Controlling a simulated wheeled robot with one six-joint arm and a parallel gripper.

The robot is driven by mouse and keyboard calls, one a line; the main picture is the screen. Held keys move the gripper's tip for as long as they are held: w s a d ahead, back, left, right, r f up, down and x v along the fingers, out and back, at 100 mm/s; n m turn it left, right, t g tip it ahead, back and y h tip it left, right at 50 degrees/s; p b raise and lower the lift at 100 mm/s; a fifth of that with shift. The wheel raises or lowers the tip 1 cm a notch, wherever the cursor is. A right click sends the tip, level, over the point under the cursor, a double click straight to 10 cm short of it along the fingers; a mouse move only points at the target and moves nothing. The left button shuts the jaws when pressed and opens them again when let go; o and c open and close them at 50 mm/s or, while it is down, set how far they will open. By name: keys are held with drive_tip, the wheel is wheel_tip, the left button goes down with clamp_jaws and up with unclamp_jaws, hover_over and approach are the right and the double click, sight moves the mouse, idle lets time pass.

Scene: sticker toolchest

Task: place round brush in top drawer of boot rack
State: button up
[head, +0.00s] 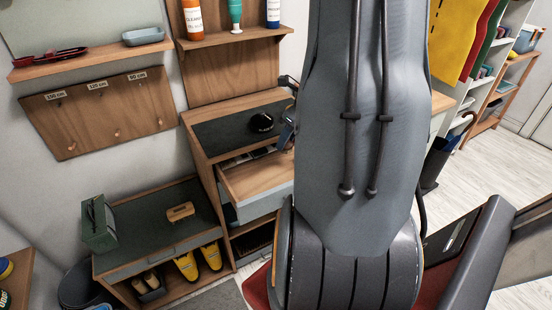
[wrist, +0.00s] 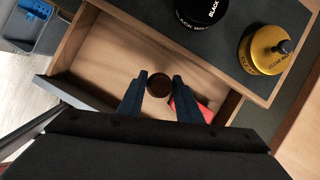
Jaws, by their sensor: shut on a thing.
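The round brush (wrist: 158,90) shows as a dark brown round shape between my gripper's fingers in the wrist view. My gripper (wrist: 159,79) is shut on it, over the open wooden drawer (wrist: 110,58). I cannot tell whether the brush touches the drawer floor. In the head view the drawer (head: 258,176) is pulled out from the upper part of a wooden rack (head: 196,148) with a dark top. My arm hides the right part of the drawer and most of my gripper there. A red thing (wrist: 195,103) lies beside the right finger.
A black tin (wrist: 203,12) and a gold tin (wrist: 265,52) stand on the rack top beside the drawer. A low bench (head: 160,212) with a green box (head: 98,224), a tan brush-like block (head: 180,211) and yellow footwear (head: 187,266) stands left. The drawer's left part is bare.

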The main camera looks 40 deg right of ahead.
sight(289, 152)
wheel_tip(289, 152, down, 7)
drive_tip(key=shift+f+b, duration=0.1)
drive_tip(key=shift+b, duration=0.85)
drive_tip(key=shift+w+a, duration=0.1)
drive_tip(key=shift+w, duration=0.4)
drive_tip(key=w, duration=0.2)
drive_tip(key=w+p, duration=0.1)
drive_tip(key=shift+a+f, duration=0.25)
drive_tip(key=shift+f, duration=0.3)
drive_tip(key=shift+f, duration=0.1)
drive_tip(key=shift+f, duration=0.1)
drive_tip(key=o, duration=1)
drive_tip(key=shift+r, duration=0.2)
